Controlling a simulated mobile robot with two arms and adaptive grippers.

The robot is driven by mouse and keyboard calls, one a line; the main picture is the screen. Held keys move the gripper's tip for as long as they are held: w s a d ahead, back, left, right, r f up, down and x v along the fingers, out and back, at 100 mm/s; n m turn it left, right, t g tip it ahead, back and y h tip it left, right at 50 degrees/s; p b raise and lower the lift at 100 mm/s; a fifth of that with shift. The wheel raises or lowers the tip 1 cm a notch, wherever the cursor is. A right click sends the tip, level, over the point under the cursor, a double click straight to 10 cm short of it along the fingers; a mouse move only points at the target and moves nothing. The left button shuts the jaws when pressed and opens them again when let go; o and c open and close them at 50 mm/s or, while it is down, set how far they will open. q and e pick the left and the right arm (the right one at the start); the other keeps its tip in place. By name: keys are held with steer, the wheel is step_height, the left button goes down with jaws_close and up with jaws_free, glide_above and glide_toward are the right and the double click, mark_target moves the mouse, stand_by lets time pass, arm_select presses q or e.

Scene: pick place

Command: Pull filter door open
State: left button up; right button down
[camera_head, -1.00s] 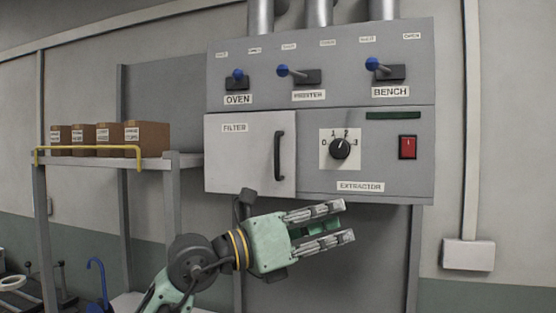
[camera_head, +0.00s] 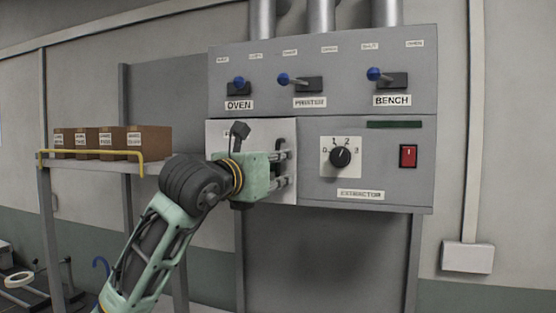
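The filter door (camera_head: 222,131) is a light grey panel at the lower left of the grey wall unit. It looks shut, and my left arm covers much of it and most of its label. Its dark vertical handle (camera_head: 280,143) is near the door's right edge; only the upper part shows clearly. My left gripper (camera_head: 286,169) is in front of the door at the handle, pointing right. Its two fingers are apart, one above the other, over the handle's lower part. I cannot tell whether they touch the handle. My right gripper is out of view.
The unit also has a dial (camera_head: 340,156), a red switch (camera_head: 408,156) and blue-knobbed levers (camera_head: 284,79) above. A shelf at left holds several brown boxes (camera_head: 150,141) behind a yellow rail (camera_head: 92,154).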

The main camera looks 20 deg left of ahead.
arm_select(q)
steer(key=shift+w, duration=0.2)
steer(key=shift+c, duration=0.3)
jaws_close()
